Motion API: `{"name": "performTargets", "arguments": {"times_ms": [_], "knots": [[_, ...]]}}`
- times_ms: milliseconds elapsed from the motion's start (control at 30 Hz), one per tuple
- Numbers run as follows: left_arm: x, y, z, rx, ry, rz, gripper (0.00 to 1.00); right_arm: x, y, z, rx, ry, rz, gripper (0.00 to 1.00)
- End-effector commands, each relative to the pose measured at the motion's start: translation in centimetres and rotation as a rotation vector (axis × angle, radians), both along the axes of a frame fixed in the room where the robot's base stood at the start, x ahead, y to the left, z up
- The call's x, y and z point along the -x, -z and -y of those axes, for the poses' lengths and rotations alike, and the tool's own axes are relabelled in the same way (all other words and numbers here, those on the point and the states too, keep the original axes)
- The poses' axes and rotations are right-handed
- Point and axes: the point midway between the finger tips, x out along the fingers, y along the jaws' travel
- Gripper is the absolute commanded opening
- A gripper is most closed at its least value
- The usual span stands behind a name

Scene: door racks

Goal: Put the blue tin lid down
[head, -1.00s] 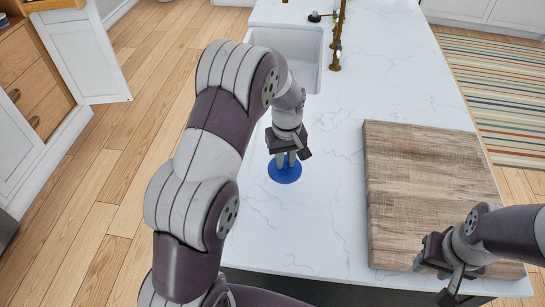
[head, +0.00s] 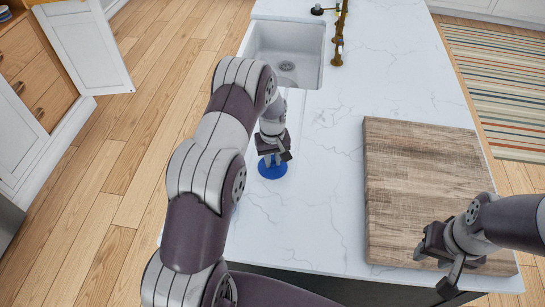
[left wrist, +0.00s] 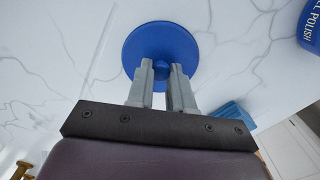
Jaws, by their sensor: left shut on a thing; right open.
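The blue tin lid (head: 273,172) is a flat round disc at the left side of the white marble counter in the head view. In the left wrist view the lid (left wrist: 180,42) shows its small middle knob between my fingers. My left gripper (head: 271,160) is shut on the lid's knob. Its fingertips also show in the left wrist view (left wrist: 161,68). I cannot tell whether the lid touches the counter or hangs just above it. My right gripper (head: 442,270) is open and empty at the near edge of the wooden board.
A thick wooden board (head: 415,175) lies on the right of the counter (head: 325,205). A sink (head: 287,60) with a brass tap (head: 338,45) is behind the lid. The left wrist view shows a blue container marked "POLISH" (left wrist: 310,28) and another blue thing (left wrist: 232,113).

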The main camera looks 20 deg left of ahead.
Motion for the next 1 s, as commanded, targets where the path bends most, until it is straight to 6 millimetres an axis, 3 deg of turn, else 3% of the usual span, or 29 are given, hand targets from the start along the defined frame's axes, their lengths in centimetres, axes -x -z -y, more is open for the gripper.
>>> {"name": "performTargets", "arguments": {"times_ms": [33,100,500,1000], "knots": [[0.0,0.1,0.0,0.000,0.000,0.000,0.27,0.0,0.1,0.0,0.000,0.000,0.000,0.43],[0.0,0.1,0.0,0.000,0.000,0.000,0.46,0.0,0.1,0.0,0.000,0.000,0.000,0.43],[-0.1,-0.8,0.0,0.000,0.000,0.002,0.46,0.0,0.2,0.0,0.000,0.000,0.000,0.43],[-0.1,-10.9,0.0,0.000,0.000,0.002,0.46,0.0,3.4,0.0,0.000,0.000,0.000,0.43]]}}
